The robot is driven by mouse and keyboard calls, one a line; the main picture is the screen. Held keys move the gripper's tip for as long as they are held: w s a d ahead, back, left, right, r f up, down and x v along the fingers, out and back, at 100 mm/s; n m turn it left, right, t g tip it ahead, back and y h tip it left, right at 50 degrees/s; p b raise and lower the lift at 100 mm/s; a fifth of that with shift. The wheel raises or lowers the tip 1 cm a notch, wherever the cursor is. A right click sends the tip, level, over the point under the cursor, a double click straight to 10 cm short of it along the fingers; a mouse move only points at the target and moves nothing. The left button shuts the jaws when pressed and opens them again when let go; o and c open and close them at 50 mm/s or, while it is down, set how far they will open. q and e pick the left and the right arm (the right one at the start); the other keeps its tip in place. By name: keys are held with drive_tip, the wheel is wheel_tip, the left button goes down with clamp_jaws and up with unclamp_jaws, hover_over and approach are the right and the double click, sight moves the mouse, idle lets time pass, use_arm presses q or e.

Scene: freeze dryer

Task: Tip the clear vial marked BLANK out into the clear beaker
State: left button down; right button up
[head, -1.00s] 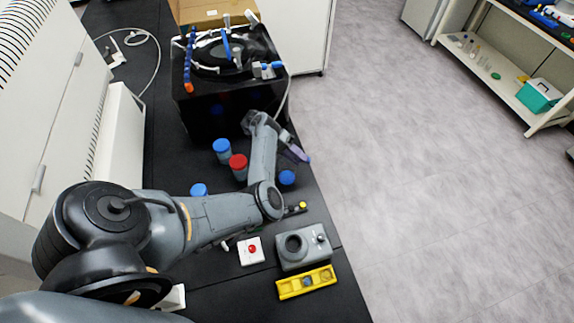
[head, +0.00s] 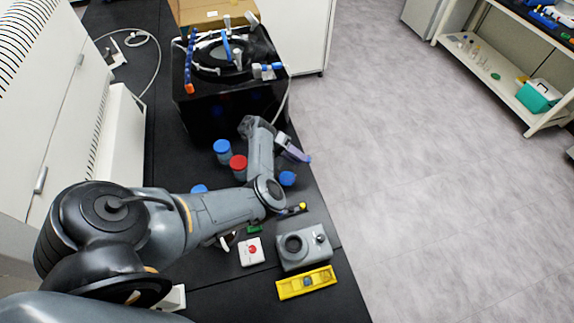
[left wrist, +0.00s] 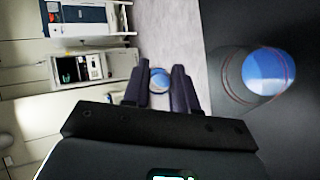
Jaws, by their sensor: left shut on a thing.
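My left gripper (head: 298,153) hangs over the right edge side of the black bench, just in front of the black dryer. Its fingers are shut on a small round bluish, clear-looking thing, seen end-on as the vial (left wrist: 160,78) in the left wrist view. No BLANK marking is readable. The vial's tilt and contents cannot be told. I cannot make out the clear beaker in either view; my left arm hides part of the bench. My right gripper is not in view.
Blue-lidded jars (head: 222,146) and a red-lidded jar (head: 238,163) stand near my forearm. Another blue lid (head: 287,178) is close below the gripper. A grey device (head: 303,246), yellow tray (head: 306,282) and red-button box (head: 251,251) lie nearer. Open floor (head: 430,200) is right.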

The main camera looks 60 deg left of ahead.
use_arm(q)
drive_tip(key=shift+r+t+h+p, duration=0.1)
drive_tip(key=shift+t+h+p, duration=0.35)
drive_tip(key=shift+t, duration=0.15)
idle(0.3)
drive_tip(key=shift+s+a+m, duration=0.15)
drive_tip(key=shift+s+m, duration=0.1)
drive_tip(key=shift+m, duration=0.05)
drive_tip(key=shift+s+t+h+p, duration=0.3)
drive_tip(key=shift+t+p, duration=0.2)
drive_tip(key=shift+p, duration=0.25)
drive_tip(key=shift+a+r, duration=0.15)
drive_tip(key=shift+a, duration=0.05)
drive_tip(key=shift+s+d+r+h+p, duration=0.1)
drive_tip(key=shift+h+p, duration=0.15)
drive_tip(key=shift+p, duration=0.05)
drive_tip(key=shift+r+m+t, duration=0.2)
drive_tip(key=shift+m+t, duration=0.1)
drive_tip(key=shift+r+p, duration=0.1)
drive_tip(key=shift+p, duration=0.3)
drive_tip(key=shift+r+h, duration=0.1)
drive_tip(key=shift+h, duration=0.2)
